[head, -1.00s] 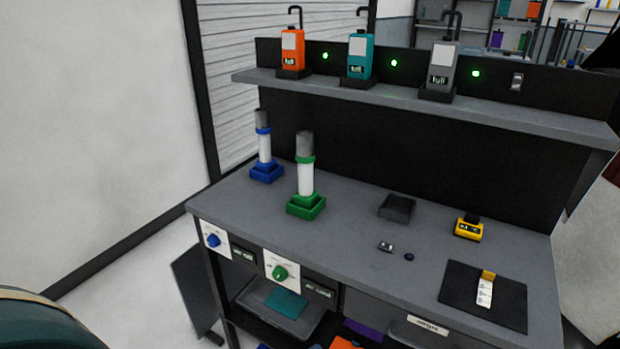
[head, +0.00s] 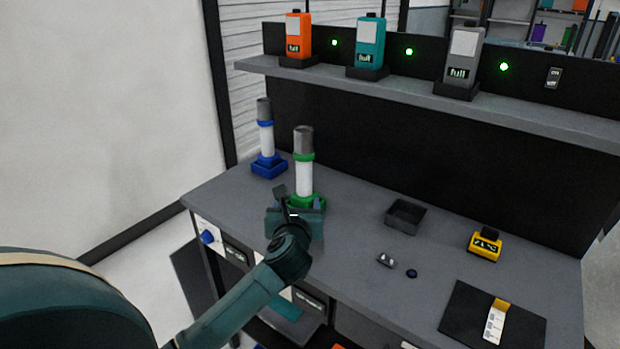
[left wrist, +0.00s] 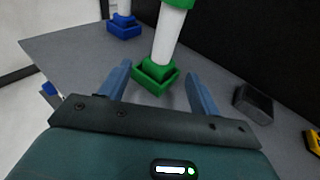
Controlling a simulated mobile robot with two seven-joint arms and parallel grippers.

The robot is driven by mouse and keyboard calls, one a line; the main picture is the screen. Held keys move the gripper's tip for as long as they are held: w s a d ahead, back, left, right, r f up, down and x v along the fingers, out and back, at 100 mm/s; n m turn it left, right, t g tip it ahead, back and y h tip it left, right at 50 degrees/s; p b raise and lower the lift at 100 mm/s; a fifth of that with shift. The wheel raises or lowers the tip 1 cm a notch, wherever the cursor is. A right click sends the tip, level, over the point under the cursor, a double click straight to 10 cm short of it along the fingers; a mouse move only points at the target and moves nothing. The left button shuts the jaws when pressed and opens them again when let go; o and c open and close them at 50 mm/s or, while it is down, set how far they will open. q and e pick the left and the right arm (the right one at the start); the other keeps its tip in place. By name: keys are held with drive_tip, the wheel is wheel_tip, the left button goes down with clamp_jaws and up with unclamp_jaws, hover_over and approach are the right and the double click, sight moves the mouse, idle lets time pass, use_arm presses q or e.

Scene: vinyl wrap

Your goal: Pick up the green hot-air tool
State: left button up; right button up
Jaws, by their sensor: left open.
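The green hot-air tool (head: 304,172) stands upright in its green base on the bench, with a white barrel, green collars and a grey top. In the left wrist view the tool (left wrist: 169,36) rises beyond the gap between my fingers, its top cut off by the frame. My left gripper (head: 297,203) is open and empty, just in front of the tool and low near its base. In the left wrist view its two blue fingers (left wrist: 160,78) stand wide apart, with the green base between and beyond them. My right gripper is not in view.
A blue hot-air tool (head: 265,140) stands behind and left of the green one. A black tray (head: 405,216), a yellow device (head: 485,245) and a dark mat (head: 470,318) lie to the right. A shelf (head: 420,95) with three cased devices runs along the back.

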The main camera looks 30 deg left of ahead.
sight(304, 184)
use_arm(q)
drive_tip(key=x, duration=0.7)
drive_tip(key=shift+w+a, duration=0.2)
drive_tip(key=shift+w, duration=0.15)
drive_tip(key=x, duration=0.4)
drive_tip(key=shift+w+d+r, duration=0.15)
drive_tip(key=shift+d, duration=0.15)
drive_tip(key=shift+w+a, duration=0.3)
drive_tip(key=shift+w, duration=0.2)
clamp_jaws()
drive_tip(key=shift+r, duration=0.1)
